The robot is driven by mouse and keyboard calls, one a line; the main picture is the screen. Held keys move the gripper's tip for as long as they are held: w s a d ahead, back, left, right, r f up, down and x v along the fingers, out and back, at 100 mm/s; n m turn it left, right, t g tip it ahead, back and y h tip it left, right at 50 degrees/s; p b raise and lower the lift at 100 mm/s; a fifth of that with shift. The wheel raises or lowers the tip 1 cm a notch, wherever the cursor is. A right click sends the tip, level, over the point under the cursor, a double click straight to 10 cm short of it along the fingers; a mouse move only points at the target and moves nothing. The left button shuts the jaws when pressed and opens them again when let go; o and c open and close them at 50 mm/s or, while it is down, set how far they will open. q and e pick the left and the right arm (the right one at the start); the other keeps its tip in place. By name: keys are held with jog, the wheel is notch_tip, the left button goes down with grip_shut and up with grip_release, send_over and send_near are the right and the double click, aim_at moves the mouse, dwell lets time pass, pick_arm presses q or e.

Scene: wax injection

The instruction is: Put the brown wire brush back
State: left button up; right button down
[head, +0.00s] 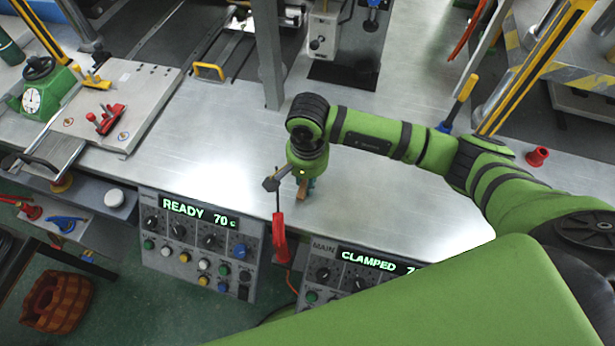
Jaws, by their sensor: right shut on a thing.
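My right gripper (303,181) is low over the metal worktable (400,210), near its front edge, and my right arm hides much of it. It is shut on the brown wire brush (301,194). I cannot tell whether the brush touches the tabletop. My left gripper is not in view.
A red-handled tool (279,240) hangs at the front edge, close to my right gripper. Control panels reading READY (200,212) and CLAMPED (365,259) are on the front. A grey post (270,60) stands behind. The tabletop right of the gripper is mostly clear.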

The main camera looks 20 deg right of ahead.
jog(key=c, duration=1)
grip_release()
jog(key=shift+f, duration=0.1)
jog(key=shift+c, duration=0.2)
jog(key=shift+r, duration=0.45)
notch_tip(320, 180, up, 12)
jog(key=b, duration=0.3)
jog(key=shift+f, duration=0.25)
